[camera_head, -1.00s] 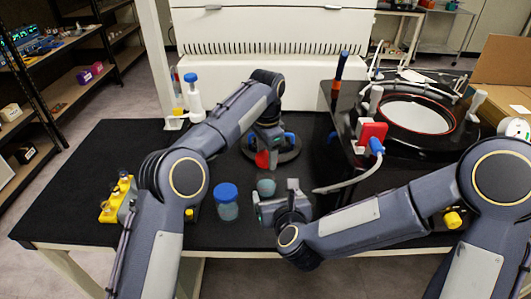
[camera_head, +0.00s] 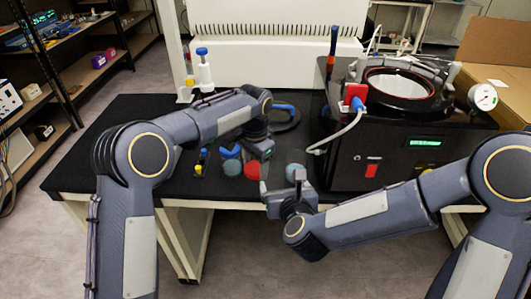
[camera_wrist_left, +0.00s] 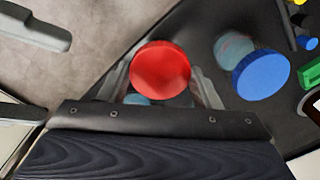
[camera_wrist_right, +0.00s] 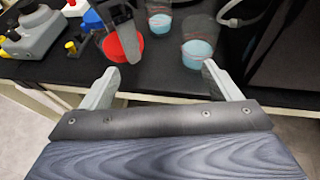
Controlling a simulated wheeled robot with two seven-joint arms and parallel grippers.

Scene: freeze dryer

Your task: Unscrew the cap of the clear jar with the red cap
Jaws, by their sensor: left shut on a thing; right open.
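The red cap (camera_head: 252,171) is between the fingers of my left gripper (camera_wrist_left: 160,85), which is shut on it. My right gripper (camera_wrist_right: 158,80) is open and empty, facing this jar from the table's front edge.
A blue-capped jar (camera_head: 231,165) stands left of the red cap. Another container with blue contents (camera_wrist_right: 160,22) stands farther back. The black machine (camera_head: 400,160) fills the right side of the table. The table's left part (camera_head: 100,165) is mostly clear.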

